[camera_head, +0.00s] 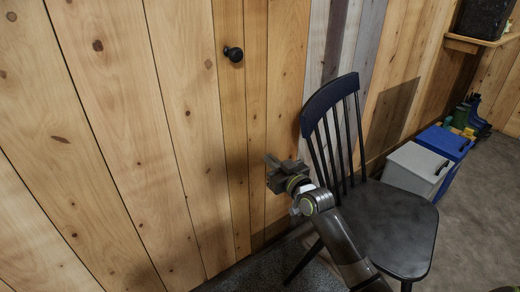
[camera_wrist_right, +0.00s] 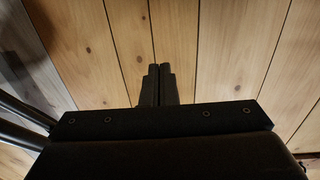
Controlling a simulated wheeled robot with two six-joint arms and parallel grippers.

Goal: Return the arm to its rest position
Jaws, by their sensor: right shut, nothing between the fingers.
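My right arm comes up from the bottom of the head view, in front of the black chair. My right gripper (camera_head: 271,164) is at the arm's upper end, left of the chair's backrest and in front of the pine plank wall. In the right wrist view the fingers (camera_wrist_right: 158,84) are together, with nothing between them, and point towards the planks. My left gripper is not in the head view.
A black chair (camera_head: 390,232) stands close beside my right arm. A black knob (camera_head: 233,54) is on the plank wall (camera_head: 120,130). A grey bin (camera_head: 413,170), a blue bin (camera_head: 444,143) and boots (camera_head: 475,118) stand along the wall. Floor (camera_head: 480,225) is clear at right.

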